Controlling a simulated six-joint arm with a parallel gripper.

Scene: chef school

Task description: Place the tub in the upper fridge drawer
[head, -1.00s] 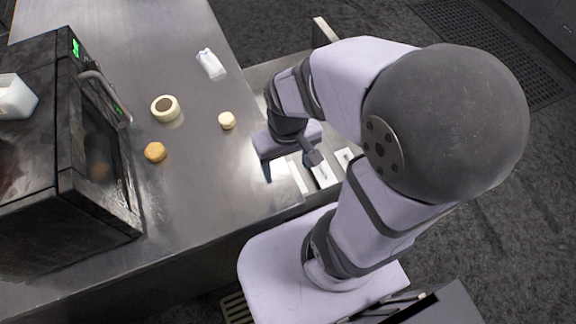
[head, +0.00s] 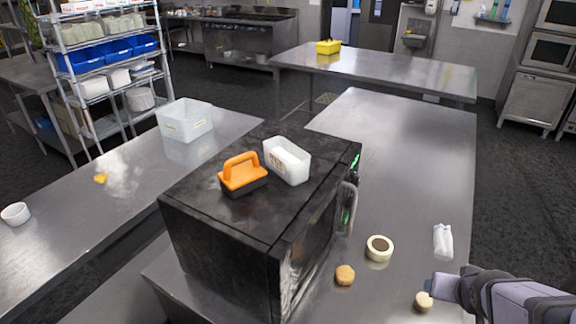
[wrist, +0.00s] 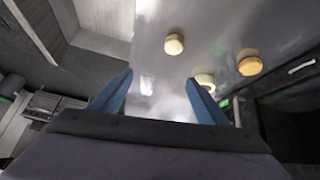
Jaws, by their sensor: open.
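A white, open-topped tub (head: 288,161) stands on top of the black oven at the centre of the head view. A larger translucent tub (head: 185,121) stands on the left counter. My gripper (head: 436,285) enters at the lower right of the head view, over the right counter and far from both tubs. In the wrist view its two blue fingers (wrist: 160,98) are spread apart with nothing held between them. The fridge drawer is not in the head view; a grey box-like recess (wrist: 100,20) at the upper left of the wrist view may be part of it.
The black oven (head: 225,235) also carries an orange-handled tool (head: 243,172). On the right counter lie a tape-like ring (head: 379,248), an orange-brown round (head: 345,275), a pale round (head: 423,301) and a white packet (head: 443,241). The counter's far part is clear.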

